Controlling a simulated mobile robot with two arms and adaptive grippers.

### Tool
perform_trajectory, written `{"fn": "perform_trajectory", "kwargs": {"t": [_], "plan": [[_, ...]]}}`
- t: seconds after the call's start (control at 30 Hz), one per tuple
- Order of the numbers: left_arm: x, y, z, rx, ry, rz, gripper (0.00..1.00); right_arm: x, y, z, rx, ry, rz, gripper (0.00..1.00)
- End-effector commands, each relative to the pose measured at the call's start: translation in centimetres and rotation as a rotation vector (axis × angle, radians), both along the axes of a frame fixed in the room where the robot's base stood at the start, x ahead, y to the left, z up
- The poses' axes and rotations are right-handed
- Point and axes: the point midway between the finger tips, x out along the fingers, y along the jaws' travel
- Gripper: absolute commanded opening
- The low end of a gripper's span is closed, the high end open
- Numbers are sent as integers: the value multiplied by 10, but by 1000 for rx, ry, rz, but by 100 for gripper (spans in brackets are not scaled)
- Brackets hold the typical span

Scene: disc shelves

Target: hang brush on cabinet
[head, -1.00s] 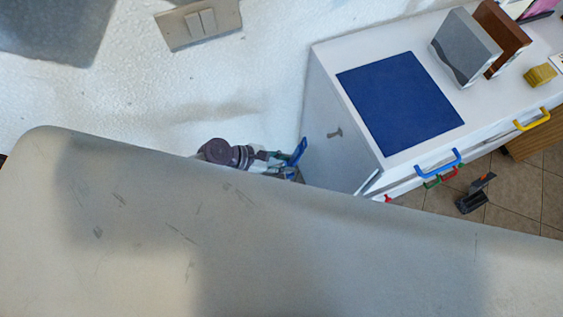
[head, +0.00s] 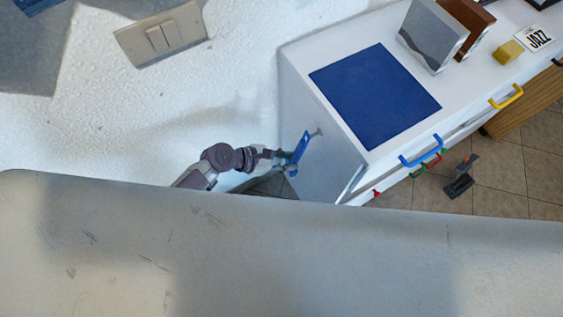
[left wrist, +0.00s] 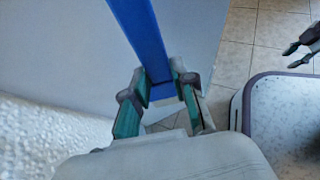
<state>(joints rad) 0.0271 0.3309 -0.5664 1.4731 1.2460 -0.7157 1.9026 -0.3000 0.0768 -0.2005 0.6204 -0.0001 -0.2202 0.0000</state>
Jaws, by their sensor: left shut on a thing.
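The blue brush (head: 302,145) is held by its handle in my left gripper (head: 287,160), beside the white cabinet's side wall (head: 325,155). In the left wrist view, the fingers of the left gripper (left wrist: 160,100) are closed around the blue brush handle (left wrist: 143,35). A small hook (head: 317,132) sticks out of the side wall, close to the brush's upper end. I cannot tell whether they touch. My right gripper (left wrist: 302,48) shows at the upper right edge of the left wrist view, its fingers apart and empty.
A blue mat (head: 375,95), a grey block (head: 433,35), a brown block (head: 468,22) and a yellow block (head: 508,51) are on the cabinet top. Coloured handles, such as a yellow handle (head: 507,97), line its front. A white wall (head: 130,100) stands behind my left arm.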

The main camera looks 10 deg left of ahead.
Motion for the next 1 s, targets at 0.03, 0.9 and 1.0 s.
{"fn": "perform_trajectory", "kwargs": {"t": [0.03, 0.9, 1.0], "plan": [[3, -3, -1, 0, -2, -1, 0, 0, -1, -3, -1, 0, 0, 40], [17, -22, -11, 0, 0, 0, 0, 0, -4, -5, -5, 0, 1, 40], [17, -22, -11, 0, -1, -1, 0, 0, -4, -5, -5, 0, 1, 40]]}}
